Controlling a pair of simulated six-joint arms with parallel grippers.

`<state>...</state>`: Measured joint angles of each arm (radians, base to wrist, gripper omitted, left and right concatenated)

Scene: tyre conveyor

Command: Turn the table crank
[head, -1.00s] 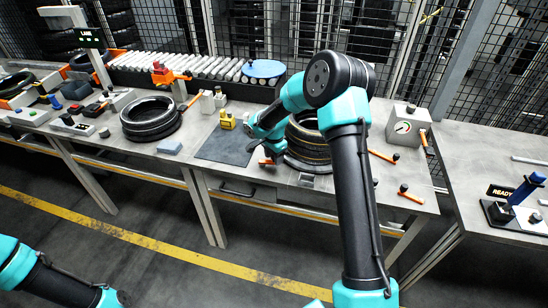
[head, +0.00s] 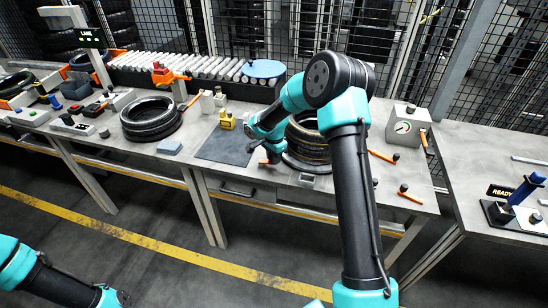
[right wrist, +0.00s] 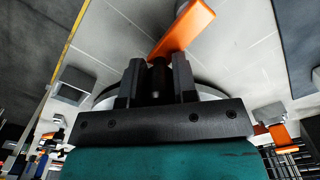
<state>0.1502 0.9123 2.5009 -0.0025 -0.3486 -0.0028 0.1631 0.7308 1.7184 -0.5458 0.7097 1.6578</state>
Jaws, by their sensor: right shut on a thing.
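The table crank has an orange arm (right wrist: 184,30) at the top middle of the right wrist view and a dark upright knob (right wrist: 158,82) below it. My right gripper (right wrist: 157,68) has its two black fingers on either side of that knob and is shut on it. In the head view my right gripper (head: 270,157) is low over the bench, in front of a tyre stack (head: 310,148). Only a bit of the crank's orange shows beside it there.
A dark mat (head: 222,147) and yellow blocks (head: 227,120) are left of my right gripper. Another tyre (head: 150,119) lies further left. A gauge box (head: 406,124) and orange-handled levers (head: 383,156) are to the right.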

